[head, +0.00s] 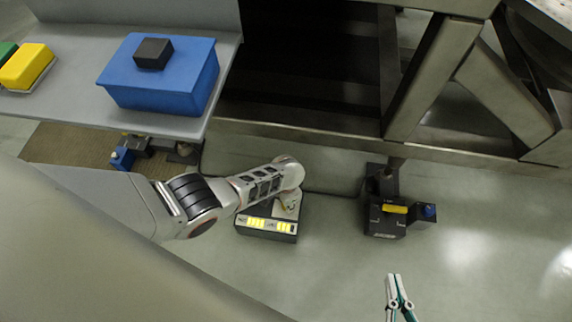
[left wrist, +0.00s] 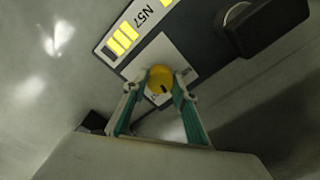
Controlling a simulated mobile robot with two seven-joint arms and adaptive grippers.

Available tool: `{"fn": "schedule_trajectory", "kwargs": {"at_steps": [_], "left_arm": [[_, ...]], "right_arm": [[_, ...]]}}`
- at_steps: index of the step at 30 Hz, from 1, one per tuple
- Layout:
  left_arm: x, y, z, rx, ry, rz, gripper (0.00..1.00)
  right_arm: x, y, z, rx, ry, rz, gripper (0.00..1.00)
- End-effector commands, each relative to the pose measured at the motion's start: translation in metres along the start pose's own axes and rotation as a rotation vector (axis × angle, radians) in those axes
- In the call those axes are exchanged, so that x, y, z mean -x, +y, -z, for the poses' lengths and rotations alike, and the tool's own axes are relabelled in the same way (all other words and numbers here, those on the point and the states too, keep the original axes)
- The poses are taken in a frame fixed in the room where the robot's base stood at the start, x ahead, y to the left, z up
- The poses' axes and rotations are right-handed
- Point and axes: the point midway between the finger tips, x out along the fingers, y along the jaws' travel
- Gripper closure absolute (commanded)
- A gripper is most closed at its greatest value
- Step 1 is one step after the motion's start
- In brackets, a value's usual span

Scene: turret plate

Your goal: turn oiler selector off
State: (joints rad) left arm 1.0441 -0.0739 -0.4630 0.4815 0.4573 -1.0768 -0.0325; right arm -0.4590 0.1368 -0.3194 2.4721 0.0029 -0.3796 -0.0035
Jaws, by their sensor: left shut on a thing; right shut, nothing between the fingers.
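The oiler selector is a yellow round knob (left wrist: 160,77) with a small dark mark, set on a pale plate (left wrist: 149,58) of a dark control box. In the left wrist view my left gripper (left wrist: 156,92) is shut on this knob, one finger at each side. Which position the knob points to I cannot tell. In the head view the box (head: 268,236) stands low near the floor, with yellow panels on its top; my left wrist covers the knob there. My right gripper (head: 399,284) is shut and empty over the floor at the bottom.
A black block (left wrist: 265,22) stands beside the knob in the left wrist view. In the head view a dark pedestal unit (head: 385,220) stands to the right of the box. A grey shelf (head: 75,110) carries a blue case (head: 165,88). Heavy metal framing (head: 320,135) crosses behind. The right floor is clear.

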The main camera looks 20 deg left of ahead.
Motion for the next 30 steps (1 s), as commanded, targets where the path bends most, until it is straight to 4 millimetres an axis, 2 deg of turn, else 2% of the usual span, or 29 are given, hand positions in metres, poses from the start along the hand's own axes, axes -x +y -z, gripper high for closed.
{"fn": "schedule_trajectory", "kwargs": {"at_steps": [10,26,27,29,30], "left_arm": [[-0.0006,0.0008,0.0004,0.144,0.002,-0.001,0.94],[-0.0013,0.0013,-0.0002,0.168,0.001,-0.002,0.94],[-0.0013,0.0012,-0.0002,0.168,0.001,-0.002,0.7],[-0.0013,0.0012,-0.0002,0.167,0.001,-0.002,0.56],[-0.0012,0.0011,-0.0002,0.167,0.0,-0.002,0.56]], "right_arm": [[-0.0007,0.0008,0.0016,0.003,0.003,-0.002,1.0],[-0.0014,0.0003,0.0002,0.003,0.002,-0.001,1.0],[-0.0014,0.0003,0.0003,0.003,0.002,-0.001,1.0],[-0.0014,0.0003,0.0005,0.003,0.002,-0.001,1.0],[-0.0014,0.0003,0.0007,0.003,0.003,-0.001,1.0]]}}
